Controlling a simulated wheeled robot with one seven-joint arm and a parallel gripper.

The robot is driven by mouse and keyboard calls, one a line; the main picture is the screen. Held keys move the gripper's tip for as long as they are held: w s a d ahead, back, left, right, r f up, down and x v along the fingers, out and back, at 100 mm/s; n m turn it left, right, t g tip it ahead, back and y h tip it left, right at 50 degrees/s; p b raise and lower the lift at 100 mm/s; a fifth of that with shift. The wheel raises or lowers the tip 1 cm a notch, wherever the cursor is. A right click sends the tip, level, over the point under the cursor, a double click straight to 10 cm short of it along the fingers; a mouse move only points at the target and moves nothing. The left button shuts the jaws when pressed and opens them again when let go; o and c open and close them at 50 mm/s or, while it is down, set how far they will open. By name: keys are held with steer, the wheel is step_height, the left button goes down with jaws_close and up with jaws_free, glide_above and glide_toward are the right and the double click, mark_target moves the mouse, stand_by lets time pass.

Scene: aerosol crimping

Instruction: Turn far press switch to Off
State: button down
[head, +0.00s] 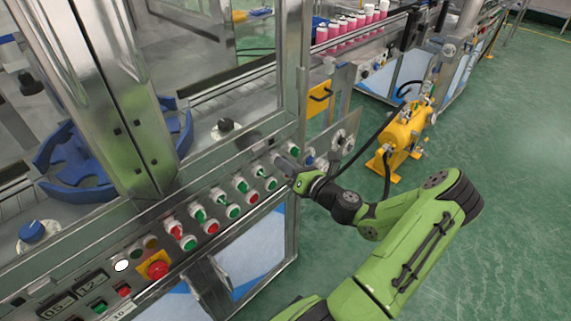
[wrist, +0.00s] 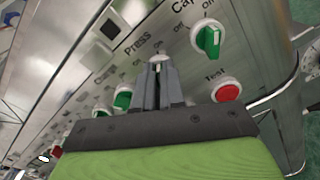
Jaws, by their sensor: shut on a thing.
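My gripper (wrist: 157,72) is shut on the far press switch (wrist: 160,58). Its fingers cover the knob, so its colour and exact angle are hidden; only part of its pale ring shows around the fingertips. The label "Press" with On and Off marks is printed beside it on the steel control panel (wrist: 178,18). In the head view my gripper (head: 281,162) is at the far end of the panel's switch row and hides the switch.
In the wrist view, a green Cap switch (wrist: 208,40) and a red Test button (wrist: 227,92) lie close to the right of the fingers. Another green switch (wrist: 122,98) is at left. A yellow machine (head: 400,138) stands on the floor beyond my arm.

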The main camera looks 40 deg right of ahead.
steer(key=shift+n, duration=0.3)
steer(key=shift+a+n+p, duration=0.15)
steer(key=shift+n+p, duration=0.25)
steer(key=shift+n, duration=2.4)
steer(key=shift+a+n+p, duration=0.15)
steer(key=shift+n+p, duration=0.2)
steer(key=shift+n, duration=2.45)
steer(key=c, duration=1.2)
jaws_free()
